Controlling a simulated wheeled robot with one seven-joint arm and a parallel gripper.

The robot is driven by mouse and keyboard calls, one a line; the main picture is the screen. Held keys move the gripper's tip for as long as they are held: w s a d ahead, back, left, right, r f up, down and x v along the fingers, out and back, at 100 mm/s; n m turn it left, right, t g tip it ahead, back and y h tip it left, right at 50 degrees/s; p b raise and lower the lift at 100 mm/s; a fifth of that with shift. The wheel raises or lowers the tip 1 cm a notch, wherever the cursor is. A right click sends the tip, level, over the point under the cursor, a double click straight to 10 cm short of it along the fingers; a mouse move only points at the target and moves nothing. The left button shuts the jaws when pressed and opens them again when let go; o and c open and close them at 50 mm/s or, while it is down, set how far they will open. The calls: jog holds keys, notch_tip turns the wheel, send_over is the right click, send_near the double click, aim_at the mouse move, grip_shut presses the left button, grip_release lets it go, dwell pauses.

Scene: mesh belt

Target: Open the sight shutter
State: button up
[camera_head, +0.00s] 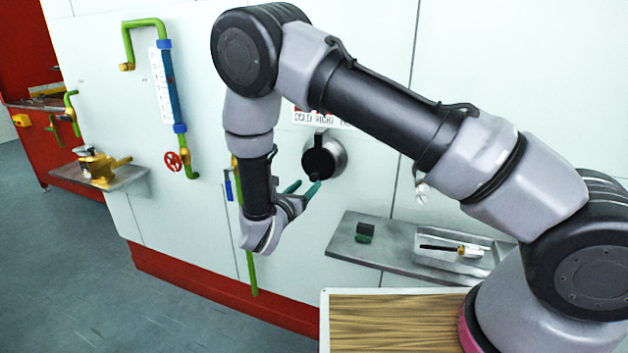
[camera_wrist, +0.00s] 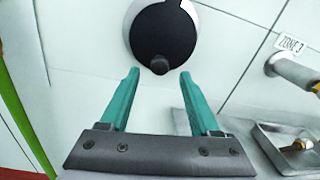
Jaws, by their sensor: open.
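The sight shutter (camera_head: 319,161) is a round black disc over a metal ring on the white wall, with a small knob at its lower edge. In the wrist view the shutter (camera_wrist: 162,38) covers most of the ring, and its knob (camera_wrist: 160,65) points down toward my fingers. My gripper (camera_head: 303,188) is open and empty, just below the shutter. In the wrist view my gripper (camera_wrist: 159,74) has its two teal fingers apart, one on each side of the knob's line. I cannot tell whether the knob lies between the fingertips in depth.
A metal shelf (camera_head: 345,245) below right holds a dark green block (camera_head: 365,233) and a tray (camera_head: 450,268) with a tool. Green pipes with a red valve wheel (camera_head: 172,161) are on the left. A wooden-topped surface (camera_head: 390,325) stands in front.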

aim_at(313, 179)
jog(key=x, duration=0.5)
jog(key=shift+d, duration=0.1)
grip_shut()
dwell(1.3)
